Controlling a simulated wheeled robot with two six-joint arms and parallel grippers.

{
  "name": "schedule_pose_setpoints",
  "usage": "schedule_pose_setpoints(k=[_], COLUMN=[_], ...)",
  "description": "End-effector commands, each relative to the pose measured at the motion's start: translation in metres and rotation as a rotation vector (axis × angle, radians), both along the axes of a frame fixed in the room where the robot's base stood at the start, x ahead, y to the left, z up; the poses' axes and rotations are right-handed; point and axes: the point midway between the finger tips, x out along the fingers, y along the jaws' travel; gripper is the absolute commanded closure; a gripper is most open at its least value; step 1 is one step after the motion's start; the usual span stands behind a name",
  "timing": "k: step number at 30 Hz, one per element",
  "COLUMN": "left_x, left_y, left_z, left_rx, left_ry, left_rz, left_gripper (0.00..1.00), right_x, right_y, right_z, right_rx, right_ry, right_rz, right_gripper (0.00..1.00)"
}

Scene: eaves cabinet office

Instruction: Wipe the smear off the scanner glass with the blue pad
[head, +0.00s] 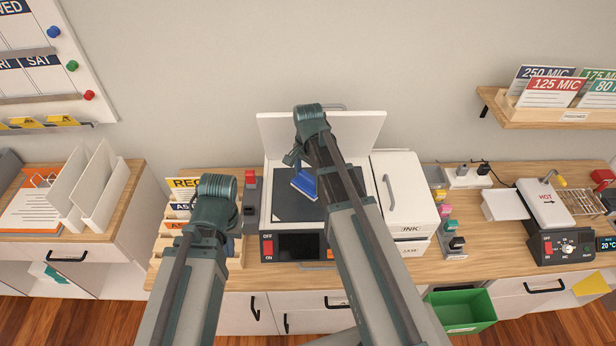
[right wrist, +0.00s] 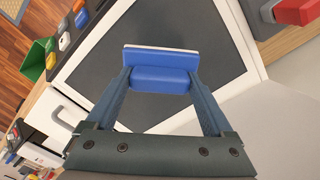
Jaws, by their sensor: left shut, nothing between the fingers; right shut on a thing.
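The scanner's dark glass (head: 290,207) lies in a white frame, with its lid (head: 365,130) raised. The glass fills much of the right wrist view (right wrist: 150,30). I make out no clear smear; my right arm covers part of the glass. My right gripper (right wrist: 152,84) is shut on the blue pad (right wrist: 160,60), over the glass. In the head view the pad (head: 304,184) shows left of my right arm. I cannot tell whether it touches the glass. My left gripper (head: 213,195) is shut and empty, left of the scanner; its fingertips are hard to see.
A file rack (head: 180,210) stands left of the scanner. A white ink cabinet (head: 405,190) stands close on its right. Further right are stamps (head: 448,225) and a laminator (head: 545,205). A green bin (head: 462,312) is below the counter's front edge.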

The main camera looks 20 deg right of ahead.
Motion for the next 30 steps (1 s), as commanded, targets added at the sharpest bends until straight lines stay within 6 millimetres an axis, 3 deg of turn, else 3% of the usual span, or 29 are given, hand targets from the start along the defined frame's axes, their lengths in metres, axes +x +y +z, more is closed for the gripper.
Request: schedule_pose_setpoints(k=[13,23,30], left_x=[0.0,0.0,0.0], left_y=[0.0,0.0,0.0], left_z=[0.008,0.035,0.034], left_rx=[0.0,0.0,0.0], left_ry=[0.0,0.0,0.0], left_rz=[0.0,0.0,0.0], left_gripper=[1.0,1.0,1.0], right_x=[0.0,0.0,0.0], right_y=[0.0,0.0,0.0], right_z=[0.008,0.035,0.034], right_rx=[0.0,0.0,0.0], right_ry=[0.0,0.0,0.0], right_rz=[0.0,0.0,0.0], right_gripper=[0.66,0.66,0.66])
